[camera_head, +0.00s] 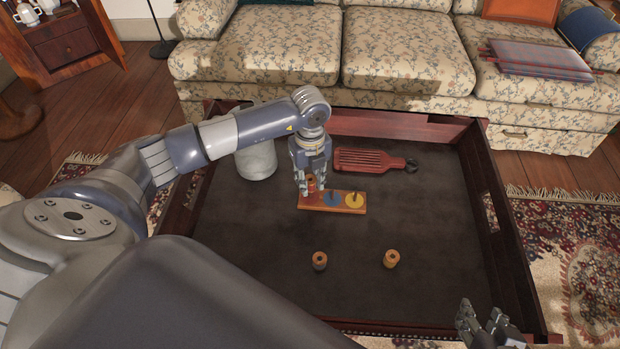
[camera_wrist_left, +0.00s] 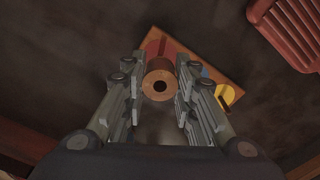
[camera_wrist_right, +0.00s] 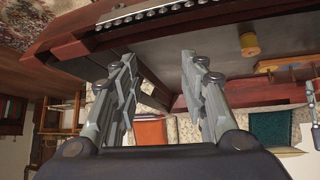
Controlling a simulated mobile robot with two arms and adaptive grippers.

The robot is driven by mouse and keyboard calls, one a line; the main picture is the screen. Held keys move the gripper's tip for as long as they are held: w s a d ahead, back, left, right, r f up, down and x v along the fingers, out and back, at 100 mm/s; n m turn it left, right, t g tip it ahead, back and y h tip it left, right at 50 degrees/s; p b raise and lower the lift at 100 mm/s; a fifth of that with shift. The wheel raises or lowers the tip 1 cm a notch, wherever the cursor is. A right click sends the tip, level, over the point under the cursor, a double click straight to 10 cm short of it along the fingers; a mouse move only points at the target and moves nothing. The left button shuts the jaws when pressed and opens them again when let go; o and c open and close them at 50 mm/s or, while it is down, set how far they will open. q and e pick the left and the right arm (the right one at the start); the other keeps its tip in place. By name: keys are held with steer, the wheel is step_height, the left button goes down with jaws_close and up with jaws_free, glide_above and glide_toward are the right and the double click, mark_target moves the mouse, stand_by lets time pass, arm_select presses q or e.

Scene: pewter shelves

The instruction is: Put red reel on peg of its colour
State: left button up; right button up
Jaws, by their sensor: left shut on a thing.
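The red reel (camera_head: 311,184), a brown spool with a reddish look, is between the fingers of my left gripper (camera_head: 308,188), which is shut on it. In the left wrist view the reel (camera_wrist_left: 160,86) faces the camera end-on, with a dark hole. It is over the red end of the wooden peg board (camera_head: 332,209); I cannot tell if it touches the board. The board also carries a blue disc (camera_head: 332,198) and a yellow disc (camera_head: 354,200) with pegs. My right gripper (camera_head: 484,330) is open and empty near the front right corner.
Two other reels (camera_head: 319,260) (camera_head: 390,259) stand apart on the dark tray table in front of the board. A red slatted object (camera_head: 369,161) lies behind the board. A pale pot (camera_head: 257,160) stands at left. Raised walls (camera_head: 494,220) edge the table.

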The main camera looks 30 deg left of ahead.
steer(key=shift+s+d+f+g, duration=0.3)
steer(key=shift+s, duration=0.3)
stand_by(0.7)
arm_select(q)
steer(key=shift+f, duration=0.1)
arm_select(e)
steer(key=shift+w+r, duration=0.1)
steer(key=shift+w, duration=0.15)
arm_select(q)
steer(key=shift+f, duration=0.1)
arm_select(e)
steer(key=shift+w+a+r, duration=0.1)
steer(key=shift+a, duration=0.05)
arm_select(q)
steer(key=shift+f, duration=0.1)
arm_select(e)
steer(key=shift+w+a+r, duration=0.1)
steer(key=shift+w+a, duration=0.05)
steer(key=shift+w, duration=0.05)
steer(key=shift+w, duration=0.1)
arm_select(q)
steer(key=shift+f, duration=0.15)
arm_select(e)
steer(key=shift+w+a+r+t, duration=0.15)
steer(key=shift+w+r+t, duration=0.25)
steer(key=shift+t, duration=0.1)
steer(key=shift+w, duration=0.1)
